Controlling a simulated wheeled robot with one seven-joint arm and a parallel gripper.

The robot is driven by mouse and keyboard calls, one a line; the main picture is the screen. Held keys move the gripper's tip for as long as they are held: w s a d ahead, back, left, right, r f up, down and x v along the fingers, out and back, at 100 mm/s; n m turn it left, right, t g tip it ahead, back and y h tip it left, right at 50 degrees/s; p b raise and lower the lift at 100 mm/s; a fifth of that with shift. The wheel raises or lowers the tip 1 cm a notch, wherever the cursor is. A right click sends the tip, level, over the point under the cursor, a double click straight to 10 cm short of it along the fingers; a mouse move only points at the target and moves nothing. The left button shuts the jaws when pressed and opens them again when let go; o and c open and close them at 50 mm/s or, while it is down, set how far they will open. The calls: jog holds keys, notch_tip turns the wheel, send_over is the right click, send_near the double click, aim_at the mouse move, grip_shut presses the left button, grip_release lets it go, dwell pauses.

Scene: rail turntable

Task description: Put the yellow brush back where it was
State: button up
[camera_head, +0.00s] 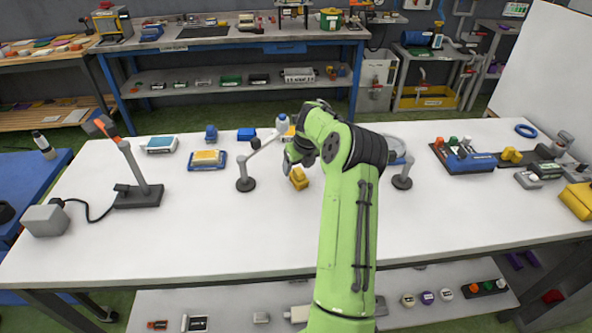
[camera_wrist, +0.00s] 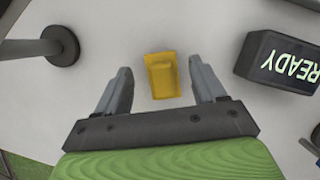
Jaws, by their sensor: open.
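A small yellow block-like piece (camera_head: 298,177) lies on the white table (camera_head: 250,235), just left of my arm. In the wrist view the yellow piece (camera_wrist: 162,75) sits between my two open fingers, apart from both. I see no bristles, so I cannot tell for sure that it is the brush. My gripper (camera_wrist: 160,70) is open and empty, pointing down at the table. In the head view my gripper is mostly hidden by my wrist and arm.
A grey post with a round base (camera_head: 245,184) stands left of the yellow piece, another (camera_head: 402,181) to the right. A black READY box (camera_wrist: 283,60) lies right of my gripper. A blue tray (camera_head: 190,165) with a yellow-topped piece sits further left. The front table is clear.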

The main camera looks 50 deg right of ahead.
aim_at(303, 182)
jog(key=v, duration=0.9)
jog(key=s+a+r+n, duration=0.1)
jog(key=a+r+n, duration=0.3)
jog(key=a+n, duration=0.25)
jog(key=s+a+r+n+h, duration=0.1)
jog(key=a+r+n, duration=0.2)
jog(key=a+n, duration=0.35)
jog(key=s+a+r+n, duration=0.1)
jog(key=a+r+n, duration=0.35)
jog(key=a, duration=0.45)
jog(key=s+a+f+n+t+y, duration=0.1)
jog(key=s+a+n, duration=0.6)
jog(key=s+n, duration=0.3)
jog(key=s+a+f+n+y, duration=0.1)
jog(key=s+a+n, duration=0.6)
jog(key=s+n, duration=0.3)
jog(key=shift+s+a+n+t+p, duration=0.3)
jog(key=shift+n+t, duration=0.1)
jog(key=shift+n, duration=0.65)
jog(key=shift+f, duration=0.15)
